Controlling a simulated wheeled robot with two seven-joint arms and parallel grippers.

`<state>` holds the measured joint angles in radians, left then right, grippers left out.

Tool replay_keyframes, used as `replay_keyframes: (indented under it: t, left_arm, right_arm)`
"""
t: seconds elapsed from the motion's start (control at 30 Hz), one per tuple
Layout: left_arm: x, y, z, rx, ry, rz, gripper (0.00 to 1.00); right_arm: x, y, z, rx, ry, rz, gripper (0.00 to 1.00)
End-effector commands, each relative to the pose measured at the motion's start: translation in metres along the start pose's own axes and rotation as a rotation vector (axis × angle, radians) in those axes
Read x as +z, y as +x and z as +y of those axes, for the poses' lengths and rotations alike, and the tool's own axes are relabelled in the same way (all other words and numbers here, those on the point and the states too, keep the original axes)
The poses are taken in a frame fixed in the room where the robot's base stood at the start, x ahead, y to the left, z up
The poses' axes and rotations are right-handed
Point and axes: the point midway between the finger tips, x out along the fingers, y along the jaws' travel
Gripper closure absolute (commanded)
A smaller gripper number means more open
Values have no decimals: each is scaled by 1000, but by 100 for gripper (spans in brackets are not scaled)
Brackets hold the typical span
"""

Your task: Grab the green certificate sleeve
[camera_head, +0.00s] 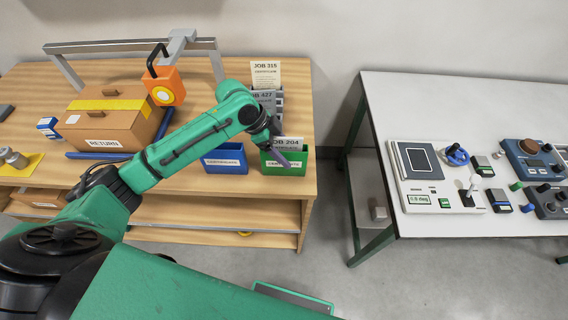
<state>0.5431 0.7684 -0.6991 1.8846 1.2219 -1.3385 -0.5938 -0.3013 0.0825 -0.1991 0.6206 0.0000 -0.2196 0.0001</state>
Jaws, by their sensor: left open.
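The green certificate sleeve (297,170) stands at the right front end of the wooden table (232,188). It is an open-topped green holder with a white label on its front and a JOB 204 card (291,143) sticking up from it. My left gripper (279,150) is open, right at the sleeve's top left, and overlaps its front in the picture. I cannot tell whether its fingers touch the sleeve. Part of the sleeve and card is hidden behind the gripper. My right gripper is out of view.
A blue holder (226,168) stands just left of the sleeve. Grey holders with JOB 315 (265,72) and JOB 427 cards stand behind. A RETURN box (101,127) and an orange hanging device (168,88) are left. A white table (460,110) with instruments stands right, across a floor gap.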

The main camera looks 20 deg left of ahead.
Motion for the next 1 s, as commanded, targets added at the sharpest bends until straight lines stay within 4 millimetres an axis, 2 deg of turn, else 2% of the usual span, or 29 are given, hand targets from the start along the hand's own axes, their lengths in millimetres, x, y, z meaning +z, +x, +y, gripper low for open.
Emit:
replay_keyframes:
  t: [0.53,0.57,0.6,0.73,0.77,1.0]
  left_arm:
    - [3,4,0,1,-1,-1,28]
    - [3,4,0,1,-1,-1,31]
    - [3,4,0,1,-1,-1,47]
    - [3,4,0,1,0,0,96]
    - [3,4,0,1,0,0,100]
    - [2,4,0,1,0,0,100]
  right_arm:
    - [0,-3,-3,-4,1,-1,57]
    - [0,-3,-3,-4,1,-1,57]
    - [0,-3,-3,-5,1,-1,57]
    - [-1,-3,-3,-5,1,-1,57]
    - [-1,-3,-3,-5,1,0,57]
    - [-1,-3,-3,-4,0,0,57]
